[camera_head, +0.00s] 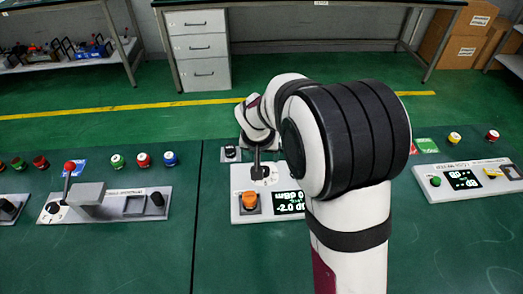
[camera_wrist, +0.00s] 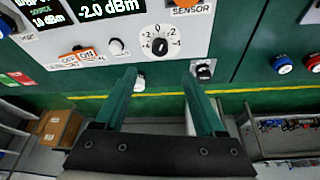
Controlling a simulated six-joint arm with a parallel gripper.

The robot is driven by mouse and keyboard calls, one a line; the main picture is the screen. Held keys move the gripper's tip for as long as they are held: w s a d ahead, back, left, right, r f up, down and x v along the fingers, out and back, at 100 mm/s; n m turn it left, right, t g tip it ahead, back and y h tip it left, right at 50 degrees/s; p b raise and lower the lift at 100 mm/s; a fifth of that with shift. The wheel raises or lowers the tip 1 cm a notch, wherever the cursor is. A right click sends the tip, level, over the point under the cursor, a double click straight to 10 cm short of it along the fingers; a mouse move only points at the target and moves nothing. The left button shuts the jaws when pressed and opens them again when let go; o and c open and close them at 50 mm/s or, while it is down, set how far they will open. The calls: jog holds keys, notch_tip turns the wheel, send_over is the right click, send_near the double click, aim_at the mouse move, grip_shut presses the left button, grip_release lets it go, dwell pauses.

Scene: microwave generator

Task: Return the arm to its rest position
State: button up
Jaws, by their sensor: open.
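My arm is bent over the green bench in the head view, and its large black-banded joint covers part of the white generator panel (camera_head: 240,181). My gripper (camera_wrist: 158,76) shows in the wrist view with two green fingers apart and nothing between them. In that view the generator panel (camera_wrist: 205,40) is beyond the fingertips, with a round dial (camera_wrist: 160,42), an orange switch (camera_wrist: 85,57) and a display (camera_wrist: 108,9) reading -2.0 dBm. In the head view the gripper end is mostly hidden behind my arm, near the panel's top edge; contact cannot be told.
A left panel (camera_head: 105,205) carries a red-knobbed lever (camera_head: 69,168) and a grey block. A right panel (camera_head: 470,178) has a display and buttons. Several coloured buttons line the bench's far edge. Drawers (camera_head: 200,48) and cardboard boxes (camera_head: 462,38) stand beyond.

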jog(key=v, duration=0.3)
jog(key=shift+s+r, duration=0.2)
jog(key=shift+r, duration=0.15)
jog(key=s+d+r+m+g+y, duration=0.1)
jog(key=s+r+g, duration=0.1)
jog(key=s, duration=1.4)
jog(key=s+d+r+m+g+y, duration=0.1)
jog(key=s+r+m+g, duration=0.1)
jog(key=s, duration=1.3)
jog(key=shift+s+d+y, duration=0.25)
jog(key=shift+s+y, duration=0.15)
jog(key=shift+w, duration=0.1)
